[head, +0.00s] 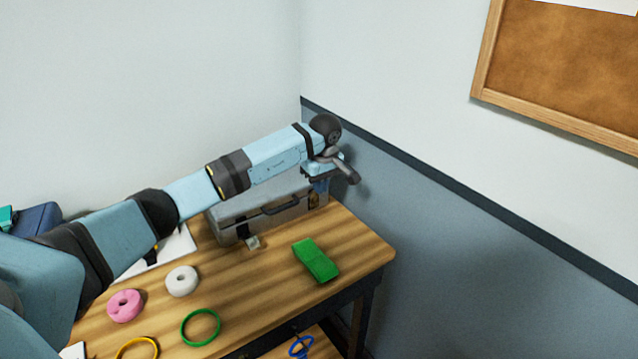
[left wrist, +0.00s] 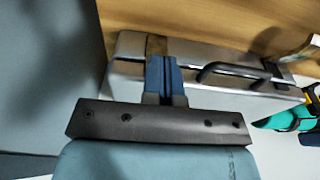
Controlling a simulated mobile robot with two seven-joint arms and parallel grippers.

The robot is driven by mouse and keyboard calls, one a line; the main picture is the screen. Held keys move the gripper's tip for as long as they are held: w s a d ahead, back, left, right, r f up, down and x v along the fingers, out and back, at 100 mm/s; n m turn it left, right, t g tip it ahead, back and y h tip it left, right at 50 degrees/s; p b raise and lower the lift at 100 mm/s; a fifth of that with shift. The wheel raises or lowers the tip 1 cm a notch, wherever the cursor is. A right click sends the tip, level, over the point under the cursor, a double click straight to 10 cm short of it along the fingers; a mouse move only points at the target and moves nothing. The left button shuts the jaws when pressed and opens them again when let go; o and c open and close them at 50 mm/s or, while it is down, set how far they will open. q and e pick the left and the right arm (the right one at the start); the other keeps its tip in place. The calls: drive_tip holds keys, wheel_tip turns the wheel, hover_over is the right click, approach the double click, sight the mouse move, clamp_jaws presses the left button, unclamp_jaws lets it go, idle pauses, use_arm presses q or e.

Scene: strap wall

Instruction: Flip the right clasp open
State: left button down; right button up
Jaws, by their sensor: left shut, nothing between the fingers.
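A grey case (head: 226,232) with a dark handle (head: 282,207) stands at the back of the wooden table; it also shows in the left wrist view (left wrist: 125,76). The right clasp (head: 313,199) is a brownish patch at the case's right end, partly hidden by my gripper. In the left wrist view the clasp (left wrist: 156,44) shows just beyond the fingertips; I cannot tell whether they touch. The left clasp area (head: 244,229) is dark. My left gripper (head: 319,187) points down at the right clasp, its blue fingers (left wrist: 164,60) shut and empty. My right gripper is not in view.
A green block (head: 315,261), white ring (head: 182,281), pink ring (head: 124,306), green hoop (head: 201,312) and yellow hoop (head: 137,342) lie on the table (head: 250,300). A small pale piece (head: 253,243) lies before the case. The wall (head: 420,235) is close right of the gripper.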

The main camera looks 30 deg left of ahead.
use_arm(q)
drive_tip(key=shift+s+d+f, duration=0.1)
drive_tip(key=shift+s+d, duration=0.05)
drive_tip(key=shift+d, duration=0.1)
drive_tip(key=shift+s+d+f+b, duration=0.25)
drive_tip(key=shift+s+d+f, duration=0.1)
drive_tip(key=shift+d+f, duration=0.45)
drive_tip(key=shift+s+d+f+b, duration=0.2)
drive_tip(key=shift+s+d+f, duration=0.25)
drive_tip(key=shift+d, duration=0.5)
drive_tip(key=shift+w+d+f, duration=0.1)
drive_tip(key=shift+f, duration=0.05)
drive_tip(key=shift+w+a, duration=0.25)
drive_tip(key=shift+a, duration=0.5)
